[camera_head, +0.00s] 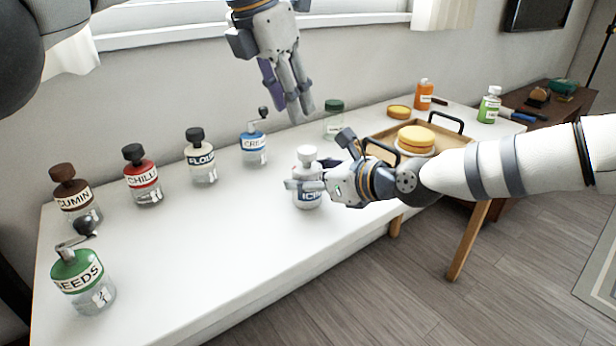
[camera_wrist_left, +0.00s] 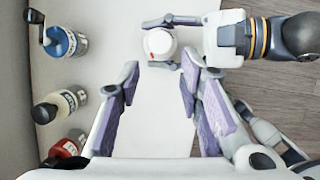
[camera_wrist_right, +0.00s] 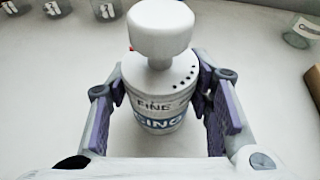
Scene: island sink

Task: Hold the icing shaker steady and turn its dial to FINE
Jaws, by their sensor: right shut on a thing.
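The icing shaker (camera_head: 307,201) stands upright on the white table, with a white knobbed top and a blue-lettered label. In the right wrist view, the shaker (camera_wrist_right: 158,122) shows FINE and a row of dark dots of growing size below the white knob (camera_wrist_right: 160,30). A small red mark shows at the left of the dial. My right gripper (camera_head: 312,184) is shut on the shaker's body, a finger on each side. My left gripper (camera_head: 296,110) is open and empty, above and behind the shaker. In the left wrist view, the shaker's top (camera_wrist_left: 160,42) lies beyond its spread fingertips.
Jars labelled CREA (camera_head: 254,150), FLOU (camera_head: 202,165), CHILI (camera_head: 142,183), CUMIN (camera_head: 76,200) and SEEDS (camera_head: 82,285) line the left side. A green-lidded jar (camera_head: 333,118) stands behind my right gripper. A wooden tray (camera_head: 382,139) stands right. The front table is clear.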

